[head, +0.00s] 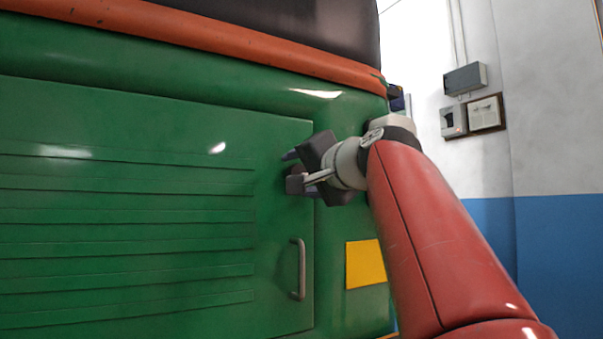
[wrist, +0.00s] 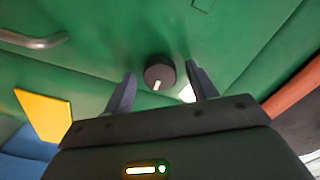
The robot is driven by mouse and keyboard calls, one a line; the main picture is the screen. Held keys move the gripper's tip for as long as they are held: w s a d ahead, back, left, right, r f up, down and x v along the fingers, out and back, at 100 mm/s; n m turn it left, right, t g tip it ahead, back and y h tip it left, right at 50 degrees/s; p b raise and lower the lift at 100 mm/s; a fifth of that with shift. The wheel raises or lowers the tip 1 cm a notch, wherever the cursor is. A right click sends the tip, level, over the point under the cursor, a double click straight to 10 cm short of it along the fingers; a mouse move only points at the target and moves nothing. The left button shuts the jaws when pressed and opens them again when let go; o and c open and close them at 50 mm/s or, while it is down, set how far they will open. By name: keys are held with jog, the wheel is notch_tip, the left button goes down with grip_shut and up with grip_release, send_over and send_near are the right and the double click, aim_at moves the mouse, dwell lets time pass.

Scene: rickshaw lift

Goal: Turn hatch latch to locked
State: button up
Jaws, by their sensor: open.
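The hatch latch is a round dark knob (wrist: 157,70) on the green hatch (head: 150,150), near the hatch's right edge in the head view. A short pale mark on the knob points toward the bottom of the wrist view. My gripper (head: 293,170) is open at the latch, and its fingers hide most of the knob in the head view. In the wrist view, one finger of my gripper (wrist: 160,72) is on each side of the knob, with visible gaps. I cannot tell how far the fingertips are from the hatch surface.
A grey bar handle (head: 298,269) stands out from the hatch below the latch. A yellow plate (head: 365,264) is on the green body at the right. An orange band (head: 230,45) runs above the hatch. Wall boxes (head: 465,79) hang on the far wall.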

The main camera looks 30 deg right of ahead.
jog(key=c, duration=1)
jog(key=shift+n, duration=0.4)
jog(key=n+b, duration=0.1)
jog(key=n, duration=1.1)
jog(key=shift+a+r+n, duration=0.1)
jog(key=shift+n, duration=0.3)
jog(key=n, duration=0.4)
jog(key=shift+n, duration=0.3)
